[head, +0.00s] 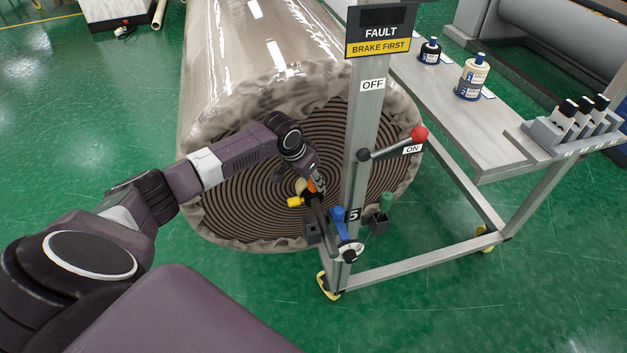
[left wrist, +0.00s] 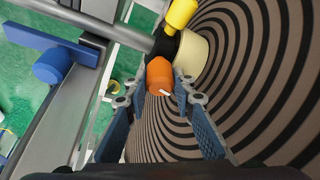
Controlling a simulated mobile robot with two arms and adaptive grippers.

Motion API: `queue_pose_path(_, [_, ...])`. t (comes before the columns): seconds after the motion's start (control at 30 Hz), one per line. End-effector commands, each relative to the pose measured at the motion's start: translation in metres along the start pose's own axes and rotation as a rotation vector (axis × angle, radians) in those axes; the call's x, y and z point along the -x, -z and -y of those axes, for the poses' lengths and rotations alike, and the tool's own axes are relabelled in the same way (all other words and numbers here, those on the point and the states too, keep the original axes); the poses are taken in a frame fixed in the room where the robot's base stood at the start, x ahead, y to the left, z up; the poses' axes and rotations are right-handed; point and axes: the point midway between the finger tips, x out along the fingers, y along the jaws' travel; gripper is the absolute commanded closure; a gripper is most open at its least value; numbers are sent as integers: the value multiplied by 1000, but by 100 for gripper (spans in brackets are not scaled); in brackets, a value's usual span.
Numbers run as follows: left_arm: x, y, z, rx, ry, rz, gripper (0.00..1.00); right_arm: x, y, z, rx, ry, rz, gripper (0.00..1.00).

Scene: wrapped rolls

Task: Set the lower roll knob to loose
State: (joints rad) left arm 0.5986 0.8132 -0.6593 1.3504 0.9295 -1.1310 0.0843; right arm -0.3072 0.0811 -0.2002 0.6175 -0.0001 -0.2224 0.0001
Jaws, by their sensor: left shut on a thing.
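The wrapped roll (head: 250,185) shows its spiral brown end behind the stand's post. In the head view the orange knob (head: 312,186) is partly hidden by my gripper. My left gripper (head: 316,185) is shut on the orange knob, with one finger on each side in the left wrist view (left wrist: 152,95). No loose label is readable. My right gripper is out of view.
The metal post (head: 361,120) stands just right of my gripper. It carries a lever with a red ball (head: 419,133) at ON, a blue knob (head: 338,214) and a dial (head: 348,252). A yellow knob (head: 295,202) is close below. A bench (head: 470,120) stands at right.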

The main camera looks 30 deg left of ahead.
Motion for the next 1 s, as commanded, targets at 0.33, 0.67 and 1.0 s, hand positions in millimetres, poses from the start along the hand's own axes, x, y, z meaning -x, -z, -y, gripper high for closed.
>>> queue_pose_path(0.33, [4, 2, -2, 184, 72, 3, 100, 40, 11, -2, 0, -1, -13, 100])
queue_pose_path(0.67, [0, 0, 0, 255, 105, 0, 100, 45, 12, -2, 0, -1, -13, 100])
queue_pose_path(1.0, [0, 0, 0, 254, 104, 0, 59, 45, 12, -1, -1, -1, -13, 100])
